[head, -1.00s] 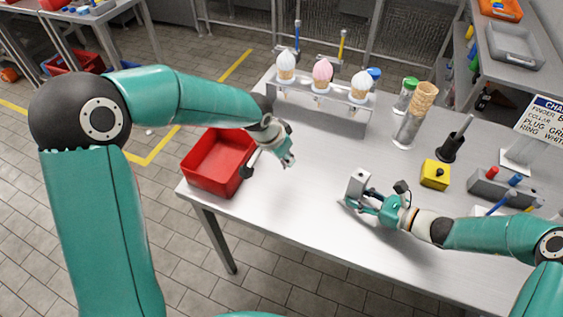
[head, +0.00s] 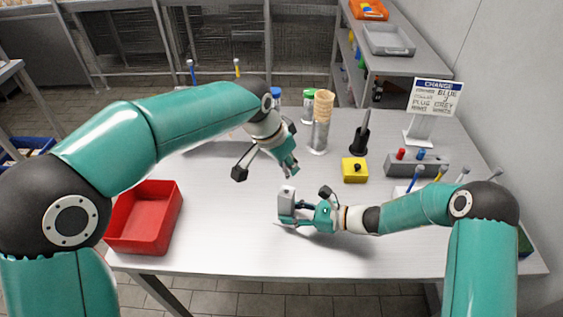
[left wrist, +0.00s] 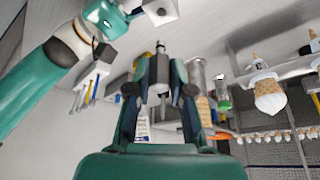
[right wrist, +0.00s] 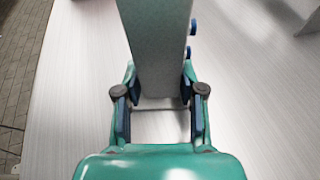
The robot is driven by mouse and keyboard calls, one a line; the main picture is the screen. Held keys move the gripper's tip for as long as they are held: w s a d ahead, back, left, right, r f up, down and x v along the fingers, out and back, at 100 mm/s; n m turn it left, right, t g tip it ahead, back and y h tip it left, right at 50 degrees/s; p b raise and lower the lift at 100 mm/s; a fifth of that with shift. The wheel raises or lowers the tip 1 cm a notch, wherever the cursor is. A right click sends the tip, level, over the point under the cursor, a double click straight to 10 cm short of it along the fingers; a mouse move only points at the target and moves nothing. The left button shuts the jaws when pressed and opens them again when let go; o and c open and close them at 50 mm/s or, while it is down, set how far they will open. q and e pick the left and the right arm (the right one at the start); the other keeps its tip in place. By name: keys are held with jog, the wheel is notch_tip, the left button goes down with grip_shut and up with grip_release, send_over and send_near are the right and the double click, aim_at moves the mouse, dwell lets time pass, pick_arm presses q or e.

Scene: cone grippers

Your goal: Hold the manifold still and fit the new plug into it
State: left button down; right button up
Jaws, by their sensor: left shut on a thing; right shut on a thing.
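The manifold (head: 286,203) is a pale grey block just above the table, near its front middle. My right gripper (head: 302,210) is shut on it from the right. In the right wrist view, the manifold (right wrist: 156,50) stands between the fingers, with small blue fittings on its right side. My left gripper (head: 289,170) points down just above and behind the manifold, apart from it. In the left wrist view, its fingers are shut on the grey plug (left wrist: 160,76), which has a narrow metallic tip. The manifold (left wrist: 160,9) shows at that view's top edge. In the head view, the fingers hide the plug.
A red bin (head: 145,246) sits at the table's left. A yellow block (head: 355,172), a black holder (head: 358,143) and a grey rack (head: 414,168) with red and blue pieces stand right. Behind are a cone stack (head: 324,104) and a sign (head: 436,99).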

aim_at(290, 188)
pick_arm(q)
jog(key=shift+f, duration=2)
jog(key=shift+f, duration=1.6)
jog(key=c, duration=1)
grip_release()
jog(key=shift+o, duration=0.2)
jog(key=shift+a+r, duration=0.1)
jog(key=v, duration=1.1)
jog(key=shift+s+r, duration=0.2)
jog(key=shift+r, duration=0.1)
jog(key=shift+a, duration=0.1)
